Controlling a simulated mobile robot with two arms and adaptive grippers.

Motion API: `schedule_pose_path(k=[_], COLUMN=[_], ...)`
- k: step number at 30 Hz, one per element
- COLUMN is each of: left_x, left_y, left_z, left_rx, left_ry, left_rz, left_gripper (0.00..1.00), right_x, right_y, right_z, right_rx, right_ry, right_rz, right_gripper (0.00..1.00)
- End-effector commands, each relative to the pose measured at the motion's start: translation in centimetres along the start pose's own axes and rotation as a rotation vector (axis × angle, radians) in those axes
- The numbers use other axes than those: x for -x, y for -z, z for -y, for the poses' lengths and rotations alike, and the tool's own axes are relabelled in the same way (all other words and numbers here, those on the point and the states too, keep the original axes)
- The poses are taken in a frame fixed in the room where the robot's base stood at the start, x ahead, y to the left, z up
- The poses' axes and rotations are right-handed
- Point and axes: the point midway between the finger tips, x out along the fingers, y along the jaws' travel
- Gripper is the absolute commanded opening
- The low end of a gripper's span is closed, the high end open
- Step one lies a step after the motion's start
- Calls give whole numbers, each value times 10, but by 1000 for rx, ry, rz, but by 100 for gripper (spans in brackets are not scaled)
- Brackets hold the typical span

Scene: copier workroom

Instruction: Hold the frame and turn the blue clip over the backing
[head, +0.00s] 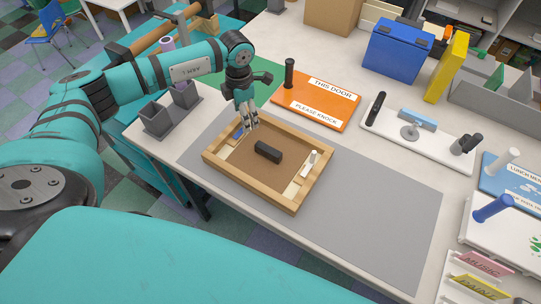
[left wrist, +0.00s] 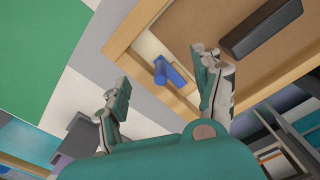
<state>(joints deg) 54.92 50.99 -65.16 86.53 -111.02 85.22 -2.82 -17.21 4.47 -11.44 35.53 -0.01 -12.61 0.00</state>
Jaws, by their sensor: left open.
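The wooden frame (head: 222,166) lies on the grey mat with its brown backing (head: 240,168) facing up. A dark bar-shaped block (head: 268,152) stands on the backing. The small blue clip (head: 238,131) is at the frame's far-left end, partly hidden by the gripper; in the left wrist view the clip (left wrist: 166,72) sits on a pale strip beside the backing. A white clip (head: 309,164) is at the opposite end. My left gripper (head: 247,122) is open and empty above the blue clip's end, a finger to each side of it in the wrist view. My right gripper is not in view.
The grey mat (head: 370,220) is clear right of the frame. An orange door sign (head: 318,98) and a white board with handles (head: 415,134) lie behind. A blue box (head: 397,50) is at the back.

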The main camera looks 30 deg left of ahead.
Motion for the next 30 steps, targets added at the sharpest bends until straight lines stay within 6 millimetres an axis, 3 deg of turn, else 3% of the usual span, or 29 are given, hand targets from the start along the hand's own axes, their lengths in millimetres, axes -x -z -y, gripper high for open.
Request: schedule_pose_path(k=[14,30], left_x=[4,46], left_y=[0,0], left_z=[0,0], left_rx=[0,0], left_ry=[0,-1], left_rz=[0,0], left_gripper=[67,67], right_x=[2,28], right_y=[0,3], right_z=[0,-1], right_rx=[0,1], right_ry=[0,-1], right_rz=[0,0], right_gripper=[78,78])
